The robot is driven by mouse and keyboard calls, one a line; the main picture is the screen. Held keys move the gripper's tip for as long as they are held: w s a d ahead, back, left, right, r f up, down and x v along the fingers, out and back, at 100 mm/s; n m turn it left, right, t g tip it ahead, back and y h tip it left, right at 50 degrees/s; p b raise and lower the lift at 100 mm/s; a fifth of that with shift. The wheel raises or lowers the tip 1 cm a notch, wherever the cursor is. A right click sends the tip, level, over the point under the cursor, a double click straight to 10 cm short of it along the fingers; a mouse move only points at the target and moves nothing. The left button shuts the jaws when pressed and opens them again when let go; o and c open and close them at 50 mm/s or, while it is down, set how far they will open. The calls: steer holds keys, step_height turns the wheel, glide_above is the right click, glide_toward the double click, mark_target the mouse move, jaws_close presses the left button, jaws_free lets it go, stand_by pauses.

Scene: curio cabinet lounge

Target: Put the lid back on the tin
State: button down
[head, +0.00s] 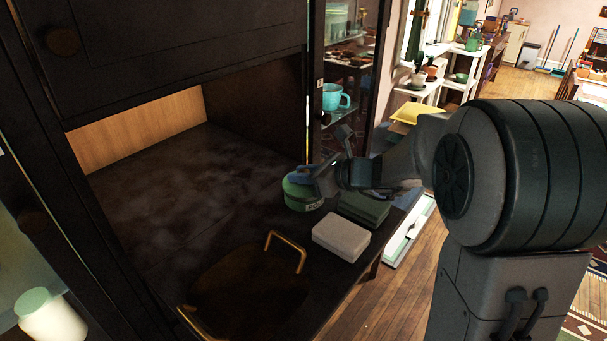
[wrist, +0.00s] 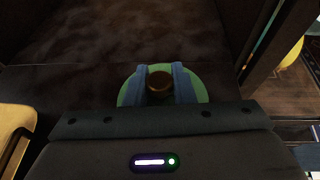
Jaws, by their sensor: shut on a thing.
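A round green tin (head: 303,203) with a small label stands on the dark cabinet ledge in the head view. My gripper (head: 308,175) is directly over it. In the wrist view the two blue fingers of my gripper (wrist: 160,72) are closed on the brown round knob (wrist: 160,84) of the green lid (wrist: 196,93). The lid's disc spreads out on both sides of the fingers. The lid is at the tin's top; the fingers partly cover it, and I cannot tell whether it is fully seated. The tin's body is hidden below the lid in the wrist view.
A dark green box (head: 364,208) and a pale grey box (head: 341,237) lie right of the tin, near the ledge's edge. A dark tray with brass handles (head: 287,247) is in front. A glass-shelved cabinet holds a turquoise mug (head: 335,97). The ledge (head: 190,185) at left is clear.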

steer(key=shift+f, duration=0.1)
stand_by(0.6)
steer(key=shift+f+b, duration=0.55)
steer(key=shift+b, duration=0.2)
steer(key=shift+r, duration=0.1)
steer(key=c, duration=1.1)
jaws_free()
steer(key=shift+c, duration=0.2)
steer(key=shift+d, duration=0.1)
steer(key=v, duration=1.3)
steer(key=shift+s+d+r+b, duration=0.2)
steer(key=shift+r+b, duration=0.1)
